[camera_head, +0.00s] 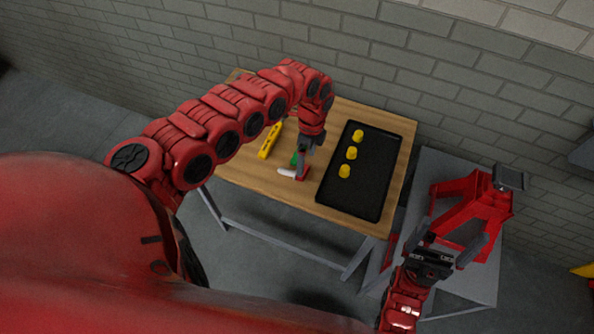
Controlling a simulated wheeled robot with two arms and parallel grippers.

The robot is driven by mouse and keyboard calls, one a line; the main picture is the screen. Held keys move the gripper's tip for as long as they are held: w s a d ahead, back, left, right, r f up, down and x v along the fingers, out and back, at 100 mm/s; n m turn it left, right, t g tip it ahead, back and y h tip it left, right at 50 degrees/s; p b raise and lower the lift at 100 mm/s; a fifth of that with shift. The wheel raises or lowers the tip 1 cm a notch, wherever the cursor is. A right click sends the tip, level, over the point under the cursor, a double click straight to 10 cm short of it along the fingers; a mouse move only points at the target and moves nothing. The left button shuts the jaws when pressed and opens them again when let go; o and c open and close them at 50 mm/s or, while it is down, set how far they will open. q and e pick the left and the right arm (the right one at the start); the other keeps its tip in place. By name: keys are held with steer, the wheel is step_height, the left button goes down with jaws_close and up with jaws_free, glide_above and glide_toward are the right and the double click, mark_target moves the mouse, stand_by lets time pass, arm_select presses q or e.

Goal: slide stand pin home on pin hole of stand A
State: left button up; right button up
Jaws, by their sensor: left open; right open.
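A red stand-like frame (470,200) with a dark grey block at its top stands on the grey table at right; I cannot tell whether it is stand A, and its pin hole cannot be made out. My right gripper (449,238) is open at the near left side of this frame, its fingers spread; contact cannot be told. Three short yellow pieces (351,153) stand in a row on the black tray; I cannot tell if one is the stand pin. My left gripper (303,168) is open, low over the wooden table beside a small red and white item (289,173).
The black tray (352,198) lies on the right part of the wooden table (250,180). A yellow bar-shaped tool (270,140) and a green item (294,158) lie left of the tray. The grey table (480,286) has bare room at its front. A brick wall runs behind.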

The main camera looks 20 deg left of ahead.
mark_target(305, 170)
arm_select(q)
steer(key=shift+s+d+f, duration=0.1)
steer(key=shift+f, duration=0.35)
step_height(305, 170, down, 4)
steer(key=shift+r+p, duration=0.25)
steer(key=shift+p, duration=0.55)
steer(key=shift+a+f, duration=0.25)
steer(key=shift+f, duration=0.3)
jaws_close()
